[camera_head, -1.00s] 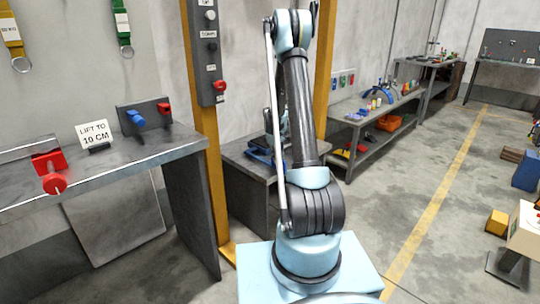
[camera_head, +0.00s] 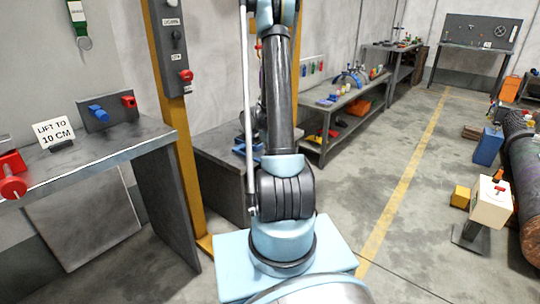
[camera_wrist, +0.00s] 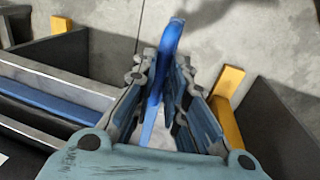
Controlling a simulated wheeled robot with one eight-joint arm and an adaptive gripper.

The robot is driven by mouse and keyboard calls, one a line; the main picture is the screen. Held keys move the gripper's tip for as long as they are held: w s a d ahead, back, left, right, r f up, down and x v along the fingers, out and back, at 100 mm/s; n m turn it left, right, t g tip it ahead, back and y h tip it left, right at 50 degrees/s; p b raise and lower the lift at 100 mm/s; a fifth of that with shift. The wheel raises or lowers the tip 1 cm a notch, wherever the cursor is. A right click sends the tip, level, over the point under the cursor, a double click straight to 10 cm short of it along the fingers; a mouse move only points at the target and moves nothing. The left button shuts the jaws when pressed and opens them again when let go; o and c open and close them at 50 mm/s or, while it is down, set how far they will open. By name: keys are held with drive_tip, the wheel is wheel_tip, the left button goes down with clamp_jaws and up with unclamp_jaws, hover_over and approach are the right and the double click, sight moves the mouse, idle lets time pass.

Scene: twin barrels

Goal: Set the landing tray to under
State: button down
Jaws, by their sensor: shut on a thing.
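My gripper (camera_wrist: 170,70) shows in the wrist view, its jaws shut on a curved blue bar (camera_wrist: 172,38). The bar stands up between the fingers and reaches past their tips. Its lower part is largely hidden by the jaws. I cannot tell whether the bar belongs to the landing tray. A grey-edged, box-like shape with a blue strip (camera_wrist: 55,103) lies left of the jaws. In the head view my arm rises past the top edge, so my gripper is out of sight there. No landing tray can be made out for certain.
A grey bench (camera_head: 90,158) stands at left with a "LIFT TO 10 CM" sign (camera_head: 54,132). A yellow post (camera_head: 185,150) carries a control box (camera_head: 174,45). A low bench (camera_head: 217,165) is behind my arm. A big pipe (camera_head: 525,185) lies at right.

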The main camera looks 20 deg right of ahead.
drive_tip(key=shift+s+d, duration=0.15)
drive_tip(key=shift+s, duration=0.05)
drive_tip(key=c, duration=1.7)
unclamp_jaws()
drive_tip(key=shift+o, duration=0.5)
drive_tip(key=shift+r, duration=0.1)
wheel_tip(320, 180, up, 12)
drive_tip(key=s+a, duration=0.1)
drive_tip(key=a, duration=0.1)
drive_tip(key=shift+f, duration=0.25)
drive_tip(key=shift+s, duration=0.1)
